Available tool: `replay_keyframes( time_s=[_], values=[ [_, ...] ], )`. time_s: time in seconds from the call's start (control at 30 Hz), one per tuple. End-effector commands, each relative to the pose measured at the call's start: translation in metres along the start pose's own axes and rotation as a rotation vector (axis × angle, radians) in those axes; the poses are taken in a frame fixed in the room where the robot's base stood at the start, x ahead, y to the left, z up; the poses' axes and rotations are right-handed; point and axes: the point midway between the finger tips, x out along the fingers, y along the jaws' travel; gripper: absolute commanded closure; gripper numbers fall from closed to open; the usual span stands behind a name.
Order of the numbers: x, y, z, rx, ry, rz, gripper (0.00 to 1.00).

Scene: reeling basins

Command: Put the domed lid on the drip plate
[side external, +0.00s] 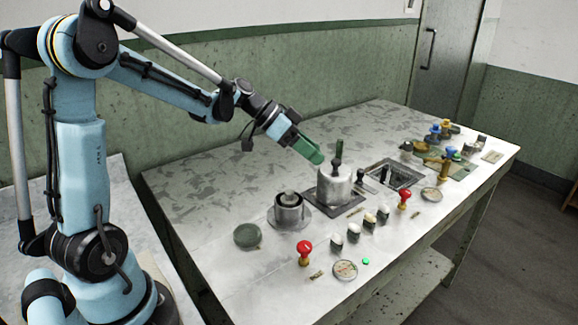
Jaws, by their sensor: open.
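My gripper (309,151), with a green end, hangs above the table, up and left of a grey metal cylinder (334,187) and apart from it. It is open, and I see nothing held in it. The cylinder stands on a dark square base, with a dark knob and upright handle on top. To its left, a grey pot with a small rounded top (289,197) stands on a round grey plate (274,221). A flat dark green disc (247,236) lies further left. I cannot tell for certain which pieces are the domed lid and the drip plate.
A red-knobbed stamp (304,251) and a round dish (345,270) are near the front edge. Several small jars stand in front of the cylinder. A sunken dark basin (394,174) is to its right. Coloured-knob pieces crowd the far right. The back left tabletop is clear.

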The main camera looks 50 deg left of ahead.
Motion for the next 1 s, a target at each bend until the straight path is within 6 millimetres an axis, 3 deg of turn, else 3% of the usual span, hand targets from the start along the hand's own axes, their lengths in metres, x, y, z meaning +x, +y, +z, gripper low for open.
replay_keyframes(
  time_s=[0.03,0.2,0.5,0.73,1.0],
  values=[
    [-0.001,0.018,0.001,-0.031,-0.044,-0.020,0.42],
    [-0.008,0.063,0.013,-0.143,-0.162,-0.128,0.42],
    [-0.030,0.120,0.053,-0.272,-0.243,-0.368,0.42],
    [-0.042,0.138,0.079,-0.316,-0.209,-0.510,0.42],
    [-0.045,0.142,0.087,-0.331,-0.182,-0.555,0.42]
  ],
)
